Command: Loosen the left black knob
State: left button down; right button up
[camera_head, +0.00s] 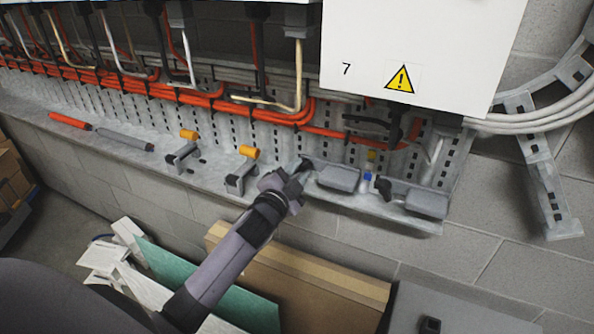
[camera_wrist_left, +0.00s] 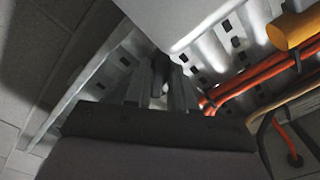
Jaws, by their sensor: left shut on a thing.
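The left black knob (camera_head: 306,164) shows at the left end of a grey plate with two grey boxes on the shelf, partly hidden by my left gripper (camera_head: 292,180). My left gripper is shut on this knob. In the left wrist view its two fingers (camera_wrist_left: 162,88) close around a small dark part, mostly hidden between them. A second black knob (camera_head: 384,188) stands farther right, apart from my gripper. I cannot tell how far the left knob is turned. My right gripper is not in view.
Two orange-topped grey clamps (camera_head: 241,170) (camera_head: 182,150) stand left of my gripper on the grey shelf. Grey boxes (camera_head: 339,178) (camera_head: 427,203) sit to the right, with a blue-and-yellow part (camera_head: 368,170) between them. A white cabinet (camera_head: 420,45) hangs above. Cardboard (camera_head: 330,290) leans below.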

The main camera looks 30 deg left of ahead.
pick_arm(q)
jog(key=shift+n, duration=1.2)
jog(key=c, duration=1.1)
grip_release()
jog(key=shift+c, duration=0.2)
jog(key=shift+s, duration=0.15)
jog(key=s, duration=0.7)
jog(key=shift+d, duration=0.25)
jog(key=shift+f, duration=0.1)
